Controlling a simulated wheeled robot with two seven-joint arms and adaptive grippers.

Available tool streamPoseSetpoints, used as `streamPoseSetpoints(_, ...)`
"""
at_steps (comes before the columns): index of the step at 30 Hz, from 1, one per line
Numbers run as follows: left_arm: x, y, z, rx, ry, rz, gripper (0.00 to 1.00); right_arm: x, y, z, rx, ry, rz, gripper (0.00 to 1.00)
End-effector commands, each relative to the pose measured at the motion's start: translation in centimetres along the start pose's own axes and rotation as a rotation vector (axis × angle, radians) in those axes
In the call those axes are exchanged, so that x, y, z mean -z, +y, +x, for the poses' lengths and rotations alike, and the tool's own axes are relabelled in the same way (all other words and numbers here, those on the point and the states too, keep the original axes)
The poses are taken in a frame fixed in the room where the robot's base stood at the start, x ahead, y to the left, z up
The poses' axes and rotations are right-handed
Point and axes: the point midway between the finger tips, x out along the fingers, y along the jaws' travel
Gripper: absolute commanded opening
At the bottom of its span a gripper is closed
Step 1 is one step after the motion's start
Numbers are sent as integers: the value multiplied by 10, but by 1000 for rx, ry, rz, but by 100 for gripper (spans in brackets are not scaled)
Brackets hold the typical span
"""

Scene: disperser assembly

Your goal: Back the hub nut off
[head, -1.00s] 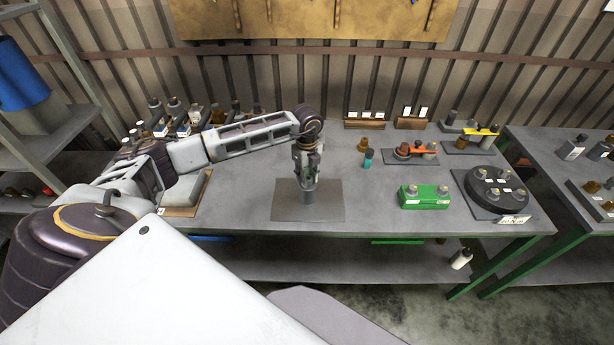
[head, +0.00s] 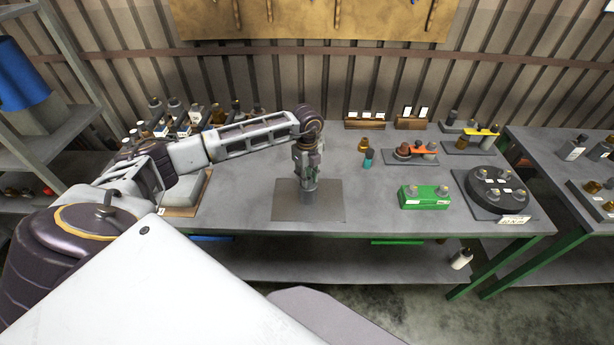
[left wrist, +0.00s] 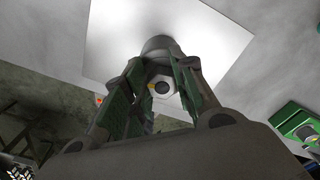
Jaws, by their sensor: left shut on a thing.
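The hub is a grey upright cylinder (head: 308,199) on a square grey plate (head: 327,206) at the middle of the bench. In the left wrist view the hub (left wrist: 158,45) stands on the same plate (left wrist: 205,35). My left gripper (head: 308,181) points straight down over the hub. In the left wrist view its green-padded fingers (left wrist: 160,92) are closed around the hub nut (left wrist: 161,87), a small grey piece with a dark centre and a yellow mark. The fingers hide part of the nut, and I cannot tell whether it sits on the hub's thread. My right gripper is not in view.
A green block (head: 424,197) and a round black carousel (head: 496,187) stand to the right. A teal-and-brown bottle (head: 368,158) stands behind right. Racks of bottles (head: 185,118) line the back left.

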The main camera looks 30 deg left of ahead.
Motion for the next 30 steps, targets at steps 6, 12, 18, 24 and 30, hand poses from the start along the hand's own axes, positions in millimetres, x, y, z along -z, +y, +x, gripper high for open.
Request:
streamPoseSetpoints(6,0,-1,-1,2,0,1,3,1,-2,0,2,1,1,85)
streamPoseSetpoints(12,0,-1,-1,2,0,1,3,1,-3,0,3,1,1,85)
streamPoseSetpoints(18,0,-1,-1,2,0,1,3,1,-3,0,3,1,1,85)
streamPoseSetpoints(24,0,-1,-1,2,0,1,28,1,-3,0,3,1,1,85)
streamPoseSetpoints(30,0,0,-1,1,0,1,48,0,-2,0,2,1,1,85)
